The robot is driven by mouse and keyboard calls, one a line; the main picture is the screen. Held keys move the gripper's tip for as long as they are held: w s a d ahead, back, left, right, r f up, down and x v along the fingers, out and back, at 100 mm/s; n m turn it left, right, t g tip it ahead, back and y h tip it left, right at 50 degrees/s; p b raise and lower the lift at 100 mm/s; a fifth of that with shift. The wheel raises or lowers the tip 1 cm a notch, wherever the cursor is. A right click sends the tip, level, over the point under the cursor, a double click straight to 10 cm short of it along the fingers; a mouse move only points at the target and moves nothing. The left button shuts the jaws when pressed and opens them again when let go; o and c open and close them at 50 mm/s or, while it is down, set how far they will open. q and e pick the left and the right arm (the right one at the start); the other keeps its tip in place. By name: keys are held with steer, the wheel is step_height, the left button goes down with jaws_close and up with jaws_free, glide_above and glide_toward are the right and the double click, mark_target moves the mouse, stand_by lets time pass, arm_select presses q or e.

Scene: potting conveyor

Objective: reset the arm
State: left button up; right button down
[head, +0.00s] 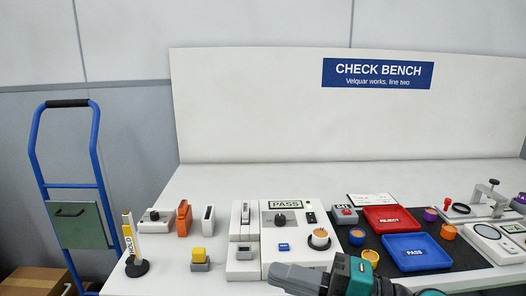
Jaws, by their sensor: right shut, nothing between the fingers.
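My right gripper (276,272) reaches in from the bottom edge with its fingers pointing left. It is shut and empty, in front of the white test unit (291,257) near the front of the bench (190,265). Part of my right arm is cut off by the bottom edge. My left gripper does not show.
A blue PASS tray (420,262) and red REJECT tray (390,227) lie on a dark mat (460,258), with small orange and purple parts around them. A HOLD sign (130,238) stands at the left. A blue hand truck (98,170) stands beside the bench.

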steer(key=w+d+f+m+t+h+p, duration=0.1)
steer(key=d+f+m+t+h, duration=0.45)
steer(key=m, duration=0.45)
steer(key=w+d+f+m+t+h, duration=0.2)
steer(key=d+f+m+t+h, duration=0.3)
steer(key=m, duration=0.6)
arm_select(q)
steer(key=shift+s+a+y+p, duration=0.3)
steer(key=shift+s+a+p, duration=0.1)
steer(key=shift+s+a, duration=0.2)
arm_select(e)
steer(key=s+d+f+m+g+h, duration=0.1)
steer(key=s+f+m+g+h, duration=0.1)
steer(key=s+f, duration=0.4)
steer(key=s+d+f+m+g+h, duration=0.2)
steer(key=s+f+m, duration=0.3)
steer(key=f, duration=0.8)
steer(key=shift+s+d+g+h, duration=0.3)
steer(key=shift+s+g+h, duration=0.2)
steer(key=shift+g+h, duration=0.35)
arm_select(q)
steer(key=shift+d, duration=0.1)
arm_select(e)
steer(key=shift+r, duration=0.1)
steer(key=shift+r, duration=0.1)
